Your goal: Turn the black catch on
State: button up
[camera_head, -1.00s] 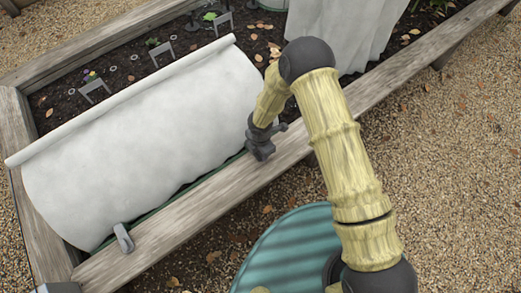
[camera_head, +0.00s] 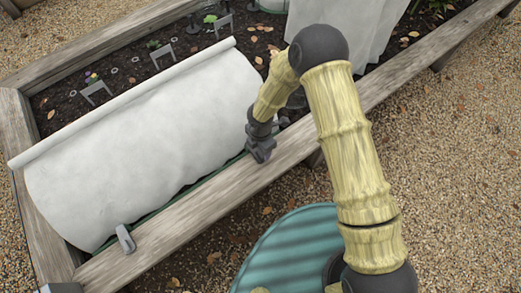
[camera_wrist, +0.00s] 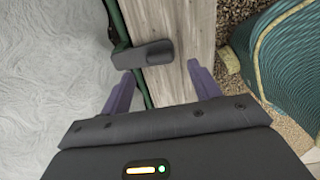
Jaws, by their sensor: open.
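The black catch (camera_wrist: 145,53) shows in the wrist view as a dark, rounded lever lying across the wooden edge board (camera_wrist: 180,25). Its left end sits by a green rail (camera_wrist: 118,25) along the white cover (camera_wrist: 45,70). My gripper (camera_wrist: 160,76) is open, with its two purple fingers apart on either side of the board. The catch lies just ahead of the fingertips, between their lines, and nothing is held. In the head view my gripper (camera_head: 262,155) is low over the board by the cover's right end; I cannot make out the black catch there.
A lighter grey catch (camera_head: 125,238) sits on the same board at the lower left. The bed's dark soil (camera_head: 130,70) holds small grey brackets and plants behind the cover (camera_head: 150,140). A ribbed teal container (camera_head: 290,250) stands on gravel in front, near my arm.

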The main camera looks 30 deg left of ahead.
aim_at(260, 154)
notch_tip(260, 154, up, 12)
jog(key=p, duration=0.2)
jog(key=shift+r, duration=0.2)
dwell(0.3)
jog(key=w+d+r+m+t, duration=0.1)
jog(key=w+d+r+m, duration=0.3)
jog(key=d+r+m, duration=0.45)
jog(key=w+d+r+m, duration=0.4)
jog(key=d+m, duration=0.2)
jog(key=d, duration=0.5)
jog(key=s+d+r+m+t, duration=0.1)
jog(key=s+d+r+m, duration=0.3)
jog(key=d+m, duration=0.45)
jog(key=s+d+r+m+t, duration=0.1)
jog(key=s+d+r+m, duration=0.1)
jog(key=d+r+m, duration=0.5)
notch_tip(260, 154, up, 20)
jog(key=d+m+p, duration=0.1)
jog(key=d+p, duration=0.1)
jog(key=p, duration=2)
jog(key=shift+d+f, duration=0.2)
jog(key=shift+f, duration=0.05)
jog(key=shift+s, duration=0.1)
